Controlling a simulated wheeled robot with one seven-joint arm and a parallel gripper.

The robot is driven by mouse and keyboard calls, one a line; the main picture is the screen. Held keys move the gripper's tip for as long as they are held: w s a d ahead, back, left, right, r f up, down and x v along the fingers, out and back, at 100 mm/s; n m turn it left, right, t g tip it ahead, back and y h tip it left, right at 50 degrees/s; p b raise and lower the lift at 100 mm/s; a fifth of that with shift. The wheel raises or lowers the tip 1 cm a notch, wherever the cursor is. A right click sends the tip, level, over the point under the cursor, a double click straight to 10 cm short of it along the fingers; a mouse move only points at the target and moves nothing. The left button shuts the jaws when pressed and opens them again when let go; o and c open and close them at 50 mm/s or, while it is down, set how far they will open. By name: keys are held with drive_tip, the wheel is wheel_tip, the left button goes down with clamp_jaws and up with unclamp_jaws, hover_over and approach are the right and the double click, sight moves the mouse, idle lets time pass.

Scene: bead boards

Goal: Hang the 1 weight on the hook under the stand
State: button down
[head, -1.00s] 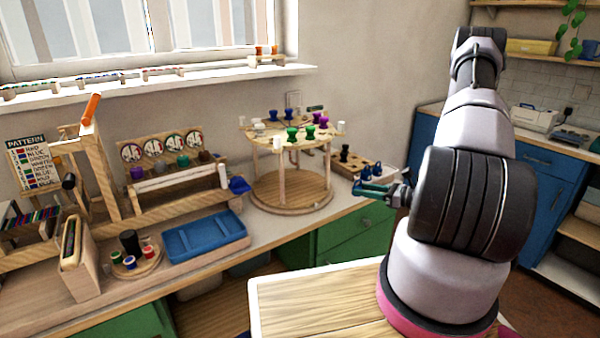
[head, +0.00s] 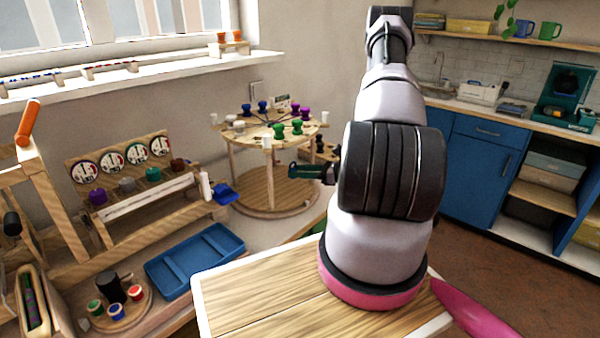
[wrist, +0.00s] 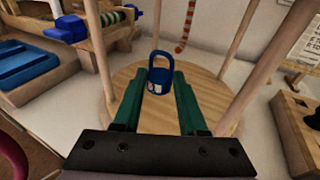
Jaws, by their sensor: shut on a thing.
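My gripper (wrist: 158,88) has green fingers and is shut on a blue weight (wrist: 158,86) with a ring handle on top; the marking on its pale label is too small to read. The stand has a round wooden base (wrist: 208,88), wooden posts and a round top (head: 262,133). In the wrist view the weight is over the base, between the posts. A red beaded strand (wrist: 184,28) hangs from above, up and right of the handle, apart from it. Its end looks hook-like.
Posts rise close on both sides of my gripper in the wrist view. Several coloured spools (head: 297,127) stand on the stand's top. A blue tray (head: 196,259) and a small round rack (head: 118,307) are to the left on the bench.

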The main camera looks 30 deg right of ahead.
drive_tip(key=shift+w+a+f, duration=0.1)
drive_tip(key=shift+w+a, duration=0.35)
drive_tip(key=shift+w, duration=0.75)
drive_tip(key=shift+w+a+f, duration=0.1)
drive_tip(key=shift+w+a, duration=0.4)
drive_tip(key=shift+w, duration=0.65)
drive_tip(key=shift+w+a+f, duration=0.1)
drive_tip(key=shift+w+a, duration=0.35)
drive_tip(key=shift+w, duration=0.75)
drive_tip(key=shift+w+a+f, duration=0.25)
drive_tip(key=shift+w+f, duration=0.05)
drive_tip(key=shift+w, duration=0.35)
drive_tip(key=shift+c, duration=1.9)
unclamp_jaws()
